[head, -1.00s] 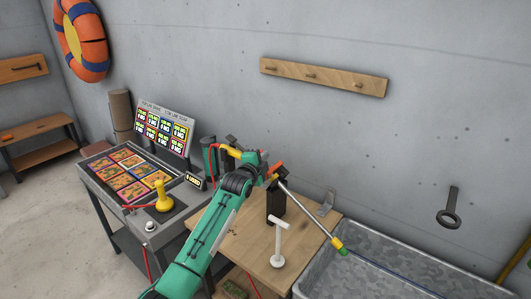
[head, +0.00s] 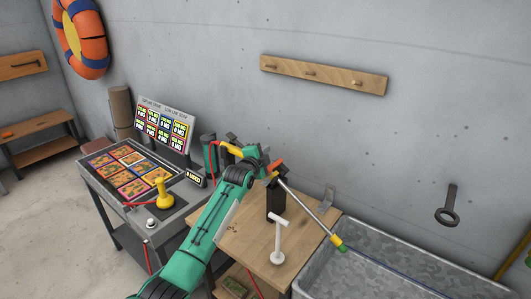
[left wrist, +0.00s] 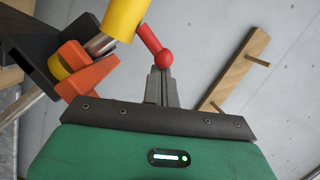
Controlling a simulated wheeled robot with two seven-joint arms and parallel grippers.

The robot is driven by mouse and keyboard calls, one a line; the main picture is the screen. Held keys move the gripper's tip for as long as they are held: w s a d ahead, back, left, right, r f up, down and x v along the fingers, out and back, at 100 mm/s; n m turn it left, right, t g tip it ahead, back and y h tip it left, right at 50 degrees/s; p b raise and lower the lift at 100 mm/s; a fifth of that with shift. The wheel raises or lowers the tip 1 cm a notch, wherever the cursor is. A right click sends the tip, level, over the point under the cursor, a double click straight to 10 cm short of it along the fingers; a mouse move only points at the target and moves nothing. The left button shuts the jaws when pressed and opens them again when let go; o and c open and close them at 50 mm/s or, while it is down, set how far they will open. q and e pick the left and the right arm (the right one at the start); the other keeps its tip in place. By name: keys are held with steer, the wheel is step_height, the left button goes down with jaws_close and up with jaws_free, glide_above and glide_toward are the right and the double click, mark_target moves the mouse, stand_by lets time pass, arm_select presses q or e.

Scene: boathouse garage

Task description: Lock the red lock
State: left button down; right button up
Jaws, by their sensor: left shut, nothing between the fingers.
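A red lever with a ball end (left wrist: 164,57) sticks out of a yellow cylinder (left wrist: 123,18) in the left wrist view; I take it as the red lock. The yellow cylinder also shows in the head view (head: 230,150), where my gripper appears to hide the lever. An orange clamp (left wrist: 87,75) on a black stand holds the tool's metal shaft. My left gripper (left wrist: 162,87) is shut and empty, its fingertips just below the red ball in the picture. I cannot tell if they touch it. My right gripper is not in view.
The black stand (head: 275,203) and a white T-shaped post (head: 279,243) stand on a wooden table (head: 240,238). A metal trough (head: 385,268) lies to the right. A game console (head: 92,178) with a yellow joystick (head: 163,196) is left. A peg rail (head: 322,77) hangs on the wall.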

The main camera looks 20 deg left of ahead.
arm_select(q)
steer(key=shift+a+r+n+g, duration=0.15)
steer(key=shift+n+g, duration=0.15)
steer(key=shift+n, duration=0.4)
